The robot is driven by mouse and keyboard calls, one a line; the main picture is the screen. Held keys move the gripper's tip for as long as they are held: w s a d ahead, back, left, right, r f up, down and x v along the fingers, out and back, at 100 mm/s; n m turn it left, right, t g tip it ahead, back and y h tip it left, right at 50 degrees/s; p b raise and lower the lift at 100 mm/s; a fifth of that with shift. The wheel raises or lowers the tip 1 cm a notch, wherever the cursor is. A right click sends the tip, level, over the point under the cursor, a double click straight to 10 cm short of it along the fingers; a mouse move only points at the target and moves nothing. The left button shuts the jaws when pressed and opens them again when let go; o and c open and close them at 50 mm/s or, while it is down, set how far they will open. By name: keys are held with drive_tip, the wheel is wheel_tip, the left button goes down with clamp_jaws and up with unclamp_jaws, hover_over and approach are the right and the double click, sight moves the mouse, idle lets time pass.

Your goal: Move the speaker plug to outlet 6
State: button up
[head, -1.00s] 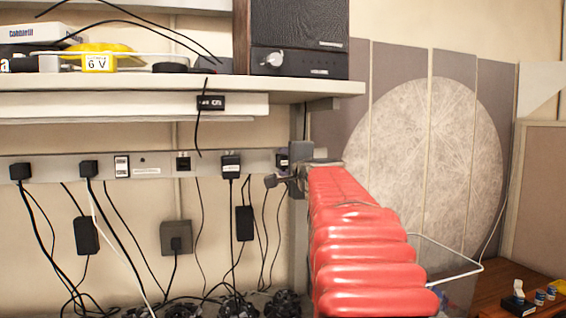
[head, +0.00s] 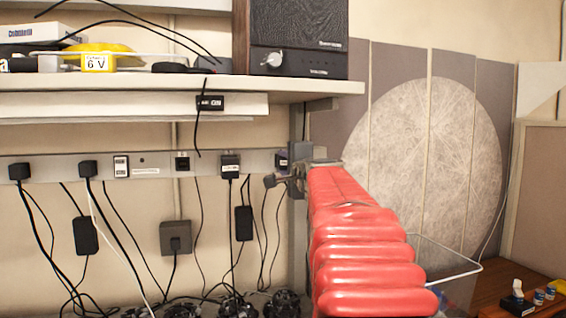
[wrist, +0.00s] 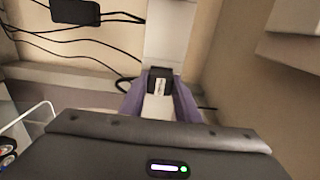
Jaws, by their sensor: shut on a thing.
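My gripper (wrist: 160,90) has its two purple fingers shut on a dark plug (wrist: 161,78) with a white label, in the middle of the wrist view. The plug is at the end of the pale outlet strip (wrist: 170,40); I cannot tell whether it is seated in a socket. In the head view my gripper (head: 284,160) is at the right end of the grey outlet strip (head: 60,168), and my red arm hides what lies behind it. The dark speaker (head: 298,62) stands on the shelf above. Outlet numbers are not readable.
Other plugs sit along the strip, including a labelled adapter (head: 230,165) and black plugs (head: 88,168) at the left. Cords hang below. A shelf (head: 180,88) overhangs the strip. A small black block (head: 211,103) is on the shelf's lower edge.

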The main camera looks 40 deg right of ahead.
sight(285, 163)
drive_tip(key=shift+c, duration=0.5)
drive_tip(key=shift+s+a, duration=0.1)
drive_tip(key=shift+s, duration=0.25)
drive_tip(key=shift+v, duration=0.9)
idle(0.5)
drive_tip(key=shift+v, duration=1.65)
drive_tip(key=o, duration=0.5)
drive_tip(key=c, duration=0.4)
drive_tip(key=shift+c, duration=0.3)
